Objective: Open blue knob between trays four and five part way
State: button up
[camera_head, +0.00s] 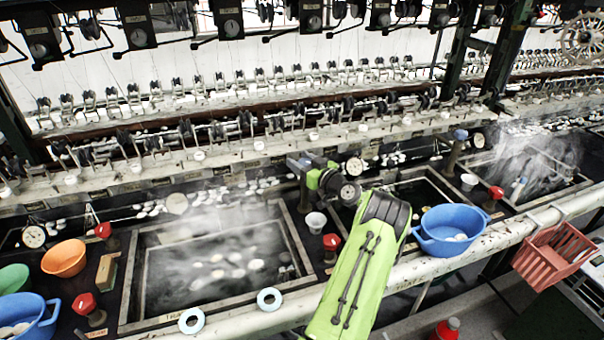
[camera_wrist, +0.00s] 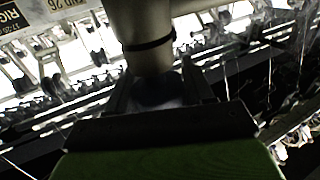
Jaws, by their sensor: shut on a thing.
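My gripper (camera_head: 298,165) is at the end of my green arm, above the strip between the steaming basin at left (camera_head: 292,240) and the dark basin behind my arm (camera_head: 425,190). In the wrist view my gripper (camera_wrist: 160,92) is shut on a dark, bluish knob (camera_wrist: 158,95) at the end of a grey post (camera_wrist: 148,40) with a black ring. Another blue knob (camera_head: 461,135) stands on a brown post further right.
Red knobs (camera_head: 332,242) stand along the front edge. A white cup (camera_head: 315,222) is just below my gripper. A blue bowl (camera_head: 450,228) sits right of my arm, an orange bowl (camera_head: 65,258) at left. Reeling machinery (camera_head: 220,135) runs close behind.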

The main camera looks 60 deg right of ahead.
jog(key=shift+n+y+b, duration=0.3)
jog(key=shift+y+b, duration=0.1)
jog(key=o, duration=1)
jog(key=shift+c, duration=0.2)
jog(key=v, duration=1.5)
jog(key=shift+s+f, duration=0.2)
jog(key=shift+s, duration=0.2)
jog(key=shift+a, duration=0.15)
